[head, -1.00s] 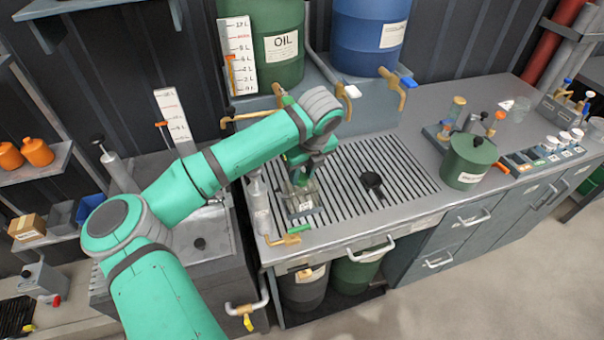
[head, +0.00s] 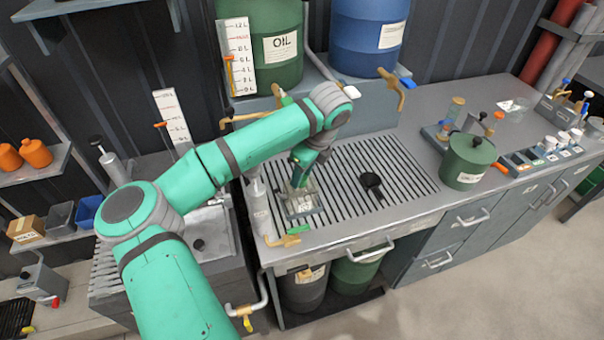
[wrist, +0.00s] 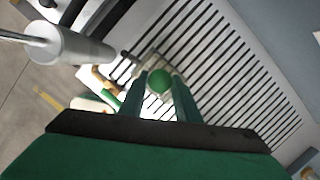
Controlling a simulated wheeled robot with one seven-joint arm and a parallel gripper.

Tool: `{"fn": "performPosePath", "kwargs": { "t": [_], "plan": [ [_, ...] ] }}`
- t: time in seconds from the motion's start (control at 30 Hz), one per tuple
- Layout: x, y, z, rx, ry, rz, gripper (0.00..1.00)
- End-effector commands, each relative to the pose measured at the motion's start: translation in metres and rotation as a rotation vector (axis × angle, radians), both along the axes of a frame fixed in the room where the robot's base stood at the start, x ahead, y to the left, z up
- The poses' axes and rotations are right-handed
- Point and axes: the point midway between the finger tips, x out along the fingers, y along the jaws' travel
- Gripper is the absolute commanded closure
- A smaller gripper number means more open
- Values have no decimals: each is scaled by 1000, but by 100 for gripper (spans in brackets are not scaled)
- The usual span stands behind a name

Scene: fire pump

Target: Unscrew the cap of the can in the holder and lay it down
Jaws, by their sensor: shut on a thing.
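My gripper (wrist: 158,88) reaches down over the left part of the slatted grate. In the wrist view its two fingers sit on either side of a round green cap (wrist: 160,80) and are shut on it. In the head view my gripper (head: 298,184) hides the cap. The pale holder (head: 304,206) stands on the grate under the fingers, with a label on its front side. The can in the holder is mostly hidden by the cap and fingers, and I cannot tell whether the cap is still on its thread.
A grey pump-like cylinder (head: 260,208) and a brass tap with a green handle (head: 290,238) stand close left of the holder. A black scoop-like item (head: 372,184) lies on the grate (head: 410,178). A green canister (head: 467,160) stands farther right. The grate's right part is free.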

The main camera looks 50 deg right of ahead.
Motion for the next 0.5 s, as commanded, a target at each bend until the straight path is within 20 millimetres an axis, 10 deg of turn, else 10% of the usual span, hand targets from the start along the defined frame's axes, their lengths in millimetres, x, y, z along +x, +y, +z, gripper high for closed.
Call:
{"fn": "performPosePath", "kwargs": {
  "t": [0.5],
  "plan": [
    [1, -2, 0, 1, 0, 397, 90]
  ]
}}
